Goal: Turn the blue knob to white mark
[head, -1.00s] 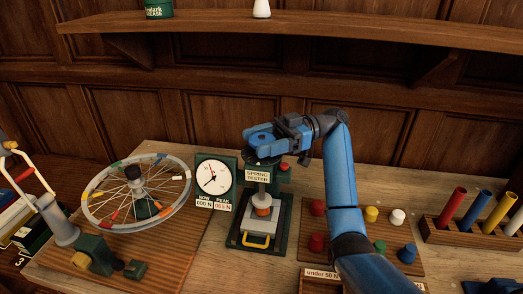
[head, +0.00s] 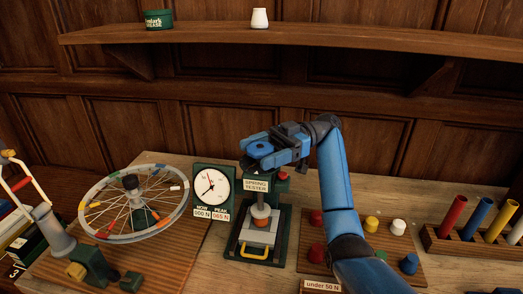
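A small blue knob-shaped piece (head: 409,264) stands on the brown board at the lower right, beside white, yellow, green and red pieces. I cannot make out a white mark beside it. My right gripper (head: 256,162) is over the top of the green spring tester (head: 233,245), left of the blue piece and well apart from it. Its fingers are hidden or too dark to tell open from shut. Under it, an orange part (head: 261,212) sits on the tester's grey plate. My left gripper is not in view.
A dial (head: 211,186) stands left of the tester. A spoked wheel (head: 105,218) with coloured rim marks is farther left. A wooden rack (head: 440,240) of coloured tubes is at the right. A shelf (head: 350,39) runs above. My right forearm covers part of the brown board.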

